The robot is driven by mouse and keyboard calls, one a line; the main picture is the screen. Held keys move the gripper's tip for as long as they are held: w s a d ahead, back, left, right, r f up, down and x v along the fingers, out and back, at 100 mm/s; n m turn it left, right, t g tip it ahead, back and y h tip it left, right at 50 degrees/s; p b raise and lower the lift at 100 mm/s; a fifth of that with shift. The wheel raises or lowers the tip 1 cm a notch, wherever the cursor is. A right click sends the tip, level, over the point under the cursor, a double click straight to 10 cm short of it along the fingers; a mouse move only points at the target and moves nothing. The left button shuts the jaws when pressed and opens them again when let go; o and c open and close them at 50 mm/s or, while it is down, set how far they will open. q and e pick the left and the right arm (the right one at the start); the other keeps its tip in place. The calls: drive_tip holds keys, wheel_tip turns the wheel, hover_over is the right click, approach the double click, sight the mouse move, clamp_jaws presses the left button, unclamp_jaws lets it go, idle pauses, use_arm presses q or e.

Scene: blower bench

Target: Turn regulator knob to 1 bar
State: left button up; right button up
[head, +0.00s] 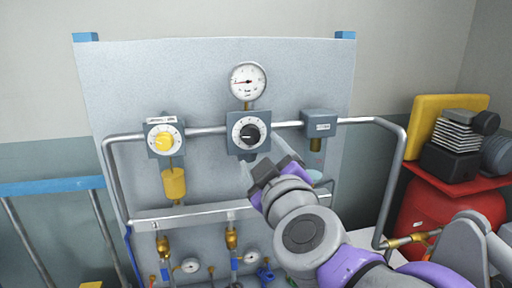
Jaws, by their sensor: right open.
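A black knob (250,134) sits in a white dial on a grey square block, mid-panel. A round white pressure gauge (248,82) stands directly above it; its needle points to the left, and the numbers are too small to read. A second, yellow knob (163,141) on a similar dial is at the left, under a small label. My right gripper (268,164) is open, just below and right of the black knob, its fingers towards the dial. Whether a finger touches the knob cannot be told. My left gripper is not in view.
A silver pipe (205,130) joins the blocks across the grey panel (200,70). A grey block (319,124) sits right of the black knob. Lower down are brass valves (231,240) and small gauges (191,265). A red tank (440,210) with a compressor stands right.

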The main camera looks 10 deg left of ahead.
drive_tip(key=shift+v, duration=1.35)
